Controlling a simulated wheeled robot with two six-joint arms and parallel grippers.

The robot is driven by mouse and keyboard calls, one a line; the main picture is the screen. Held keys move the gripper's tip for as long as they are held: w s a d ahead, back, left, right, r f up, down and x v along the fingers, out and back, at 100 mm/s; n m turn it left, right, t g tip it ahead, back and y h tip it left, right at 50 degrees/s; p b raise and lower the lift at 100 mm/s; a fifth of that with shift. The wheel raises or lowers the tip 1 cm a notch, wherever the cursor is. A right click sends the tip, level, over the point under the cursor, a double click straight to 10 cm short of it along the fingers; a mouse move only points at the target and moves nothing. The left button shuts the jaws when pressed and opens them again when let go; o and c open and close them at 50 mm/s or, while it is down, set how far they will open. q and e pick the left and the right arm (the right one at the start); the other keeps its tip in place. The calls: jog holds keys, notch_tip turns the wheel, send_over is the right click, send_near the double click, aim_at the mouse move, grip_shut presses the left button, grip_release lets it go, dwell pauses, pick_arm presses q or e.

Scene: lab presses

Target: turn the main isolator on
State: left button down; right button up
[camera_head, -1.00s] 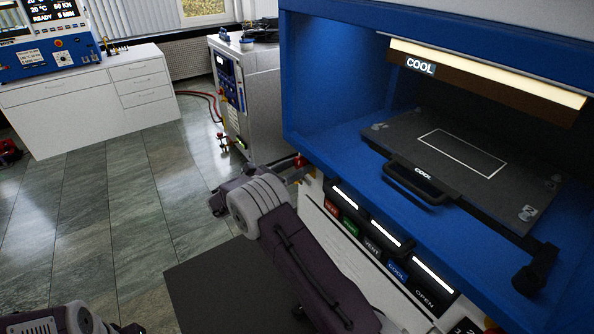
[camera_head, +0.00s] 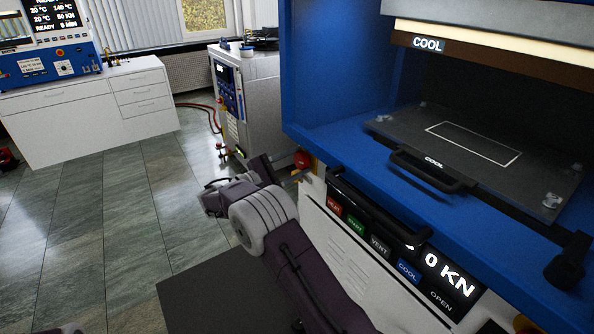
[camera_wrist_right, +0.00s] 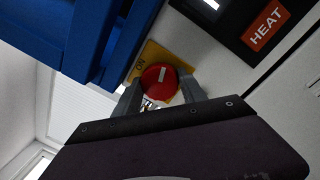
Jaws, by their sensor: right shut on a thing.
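The main isolator is a round red knob (camera_wrist_right: 160,82) with a white bar mark, on a yellow plate (camera_wrist_right: 141,63) lettered ON. In the right wrist view the white bar stands nearly upright in the picture. My right gripper (camera_wrist_right: 161,94) is shut on the knob, with one grey finger at each side of it. In the head view the red knob (camera_head: 302,158) sits at the left front corner of the blue press, and my right gripper (camera_head: 287,177) reaches it from the left. My left gripper is not in view.
The press front has a row of labelled buttons (camera_head: 378,247) and a display (camera_head: 449,274) reading 0 KN. Above them is a platen with a black handle (camera_head: 430,170). A grey cabinet (camera_head: 250,90) stands behind. Open tiled floor (camera_head: 110,220) lies to the left.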

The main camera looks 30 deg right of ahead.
jog(key=shift+m+g+b, duration=0.3)
jog(key=shift+m+b, duration=1)
jog(key=shift+m, duration=0.5)
jog(key=o, duration=1.4)
jog(key=shift+c, duration=0.2)
jog(key=a, duration=0.9)
jog(key=shift+s+f, duration=0.35)
